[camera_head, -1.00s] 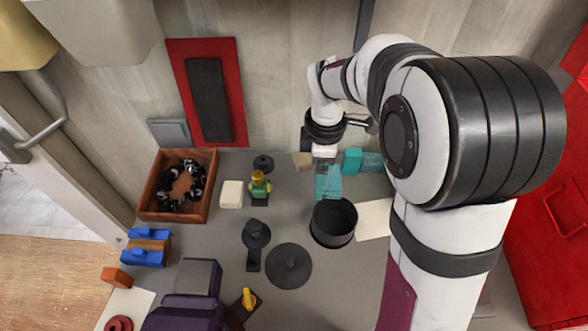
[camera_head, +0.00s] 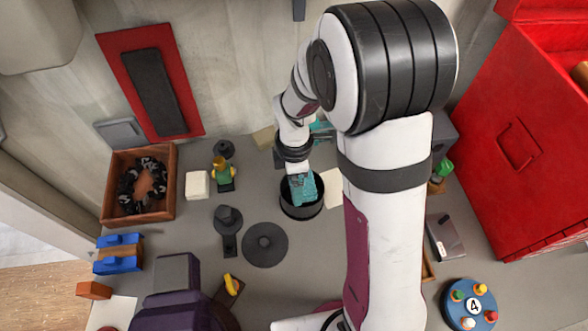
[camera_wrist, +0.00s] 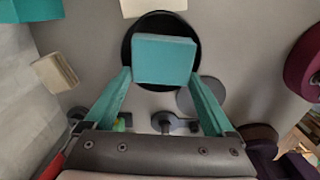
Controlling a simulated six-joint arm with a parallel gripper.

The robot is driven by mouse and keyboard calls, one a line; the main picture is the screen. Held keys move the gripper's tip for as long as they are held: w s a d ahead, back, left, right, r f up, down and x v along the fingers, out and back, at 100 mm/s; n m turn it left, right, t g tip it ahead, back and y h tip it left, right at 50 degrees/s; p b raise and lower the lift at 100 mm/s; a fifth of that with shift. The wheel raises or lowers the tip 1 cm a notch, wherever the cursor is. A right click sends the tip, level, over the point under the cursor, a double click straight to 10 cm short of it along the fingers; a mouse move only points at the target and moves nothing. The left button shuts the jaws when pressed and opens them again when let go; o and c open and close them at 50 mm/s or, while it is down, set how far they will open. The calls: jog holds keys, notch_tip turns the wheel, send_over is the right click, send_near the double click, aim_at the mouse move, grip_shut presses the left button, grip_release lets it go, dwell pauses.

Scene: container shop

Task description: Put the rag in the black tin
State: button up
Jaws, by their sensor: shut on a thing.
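The rag (camera_wrist: 165,60) is a teal, block-like folded piece between the teal fingers of my gripper (camera_wrist: 163,75) in the wrist view. My gripper is shut on it. The black tin (camera_wrist: 130,50) is round and open, and its dark rim shows around the rag. In the head view my gripper (camera_head: 301,180) points down over the black tin (camera_head: 300,213), with teal overlapping its opening. Fingers and rag are hard to tell apart there. I cannot tell whether the rag's lower end is below the rim.
A dark round lid (camera_head: 264,243) lies left of the tin. A small figure (camera_head: 222,172), a cream block (camera_head: 198,185) and a wooden box (camera_head: 168,208) of dark pieces stand further left. A teal block (camera_head: 320,126) is behind my wrist. A red chest (camera_head: 520,150) stands at right.

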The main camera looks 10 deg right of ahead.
jog(key=o, duration=1)
notch_tip(320, 180, up, 7)
dwell(0.3)
jog(key=s+r+m+y, duration=0.1)
jog(key=s+r+m, duration=0.2)
jog(key=s+m, duration=0.7)
jog(key=s+r+m, duration=0.4)
jog(key=s+m, duration=0.6)
jog(key=m, duration=0.3)
jog(key=shift+s+r+m+y, duration=0.2)
jog(key=shift+m+y, duration=0.1)
jog(key=shift+y, duration=0.1)
